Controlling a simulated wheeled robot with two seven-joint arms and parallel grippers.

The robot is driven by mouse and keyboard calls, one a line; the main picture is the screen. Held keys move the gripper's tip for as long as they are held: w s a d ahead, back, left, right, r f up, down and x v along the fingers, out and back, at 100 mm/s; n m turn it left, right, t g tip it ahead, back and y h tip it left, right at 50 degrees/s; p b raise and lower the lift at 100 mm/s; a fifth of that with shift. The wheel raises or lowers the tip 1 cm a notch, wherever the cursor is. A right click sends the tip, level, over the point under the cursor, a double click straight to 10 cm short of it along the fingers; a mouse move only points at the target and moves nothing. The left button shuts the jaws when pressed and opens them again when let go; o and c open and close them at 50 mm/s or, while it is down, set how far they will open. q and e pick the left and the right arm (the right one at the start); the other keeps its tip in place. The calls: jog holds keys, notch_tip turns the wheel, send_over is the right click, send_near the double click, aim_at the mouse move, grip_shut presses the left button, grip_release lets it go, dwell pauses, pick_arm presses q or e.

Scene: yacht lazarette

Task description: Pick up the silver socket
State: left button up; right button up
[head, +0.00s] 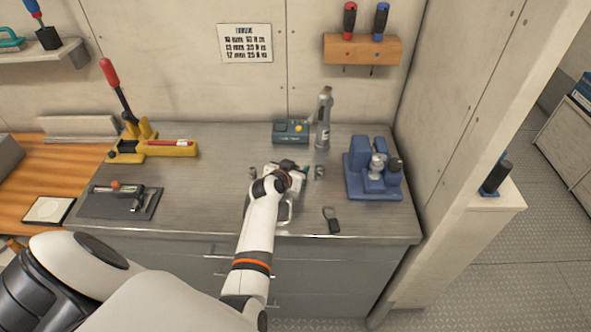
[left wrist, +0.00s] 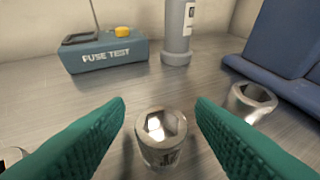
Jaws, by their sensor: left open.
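A silver socket (left wrist: 161,138) stands upright on the grey metal worktop in the left wrist view, between and just beyond my teal fingertips. My left gripper (left wrist: 160,108) is open around an empty gap, with no visible contact on the socket. In the head view my left gripper (head: 299,174) is low over the worktop and seems to hide this socket. A second silver socket (left wrist: 250,101) stands to the right in the left wrist view; the head view shows a socket (head: 319,172) right of the gripper. Another metal piece (left wrist: 10,156) is cut off at lower left. My right gripper is not in view.
A teal fuse test box (head: 291,132) and an upright grey cylinder (head: 323,122) stand behind the gripper. A blue device (head: 372,171) stands to the right. A small dark object (head: 331,219) lies near the front edge. A yellow tool (head: 153,147) stands at left.

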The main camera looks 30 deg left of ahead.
pick_arm(q)
jog(key=shift+c, duration=0.3)
grip_shut()
